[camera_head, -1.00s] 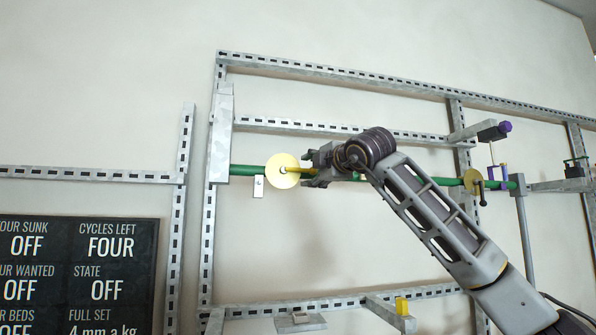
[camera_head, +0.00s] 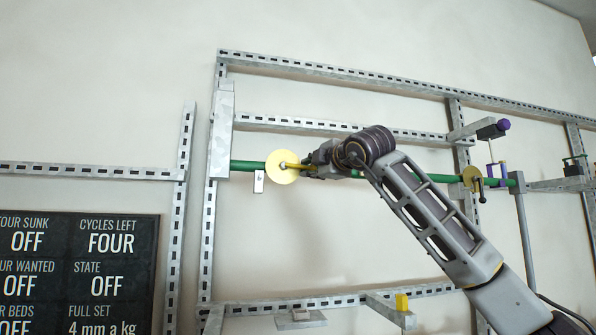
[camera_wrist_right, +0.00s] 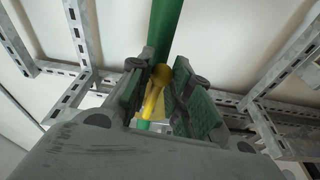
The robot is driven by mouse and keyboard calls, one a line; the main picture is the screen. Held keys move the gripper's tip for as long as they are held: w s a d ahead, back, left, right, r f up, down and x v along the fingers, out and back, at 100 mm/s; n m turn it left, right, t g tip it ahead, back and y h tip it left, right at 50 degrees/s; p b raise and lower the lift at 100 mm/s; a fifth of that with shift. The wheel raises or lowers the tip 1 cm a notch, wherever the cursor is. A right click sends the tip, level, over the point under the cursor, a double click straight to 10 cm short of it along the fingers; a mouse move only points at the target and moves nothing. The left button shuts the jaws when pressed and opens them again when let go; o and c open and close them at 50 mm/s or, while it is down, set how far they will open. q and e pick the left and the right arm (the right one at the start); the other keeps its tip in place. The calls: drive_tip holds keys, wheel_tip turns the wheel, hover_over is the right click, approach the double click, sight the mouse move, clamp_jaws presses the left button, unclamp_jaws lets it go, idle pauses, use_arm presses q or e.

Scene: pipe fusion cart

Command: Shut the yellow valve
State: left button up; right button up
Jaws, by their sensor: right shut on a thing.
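The yellow valve shows as a yellow disc (camera_head: 281,167) on the left part of the green pipe (camera_head: 247,165). Its yellow lever points right, along the pipe, into my right gripper (camera_head: 312,169). In the right wrist view, the yellow handle (camera_wrist_right: 154,97) with its rounded end lies between the two green-padded fingers of my right gripper (camera_wrist_right: 164,93), which is shut on it. The green pipe (camera_wrist_right: 164,28) runs behind the fingers. The fingers partly hide the handle. My left gripper is not in view.
A second yellowish disc (camera_head: 473,178) with a dark handle sits at the pipe's right end. A purple-knobbed part (camera_head: 502,125) is above it. A slotted metal frame (camera_head: 340,77) surrounds the pipe. A dark display board (camera_head: 130,285) is at lower left.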

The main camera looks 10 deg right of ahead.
drive_tip(key=shift+f+b, duration=0.25)
drive_tip(key=shift+b, duration=0.15)
drive_tip(key=shift+f+m+b, duration=0.2)
drive_tip(key=shift+m+b, duration=0.3)
drive_tip(key=shift+b, duration=0.1)
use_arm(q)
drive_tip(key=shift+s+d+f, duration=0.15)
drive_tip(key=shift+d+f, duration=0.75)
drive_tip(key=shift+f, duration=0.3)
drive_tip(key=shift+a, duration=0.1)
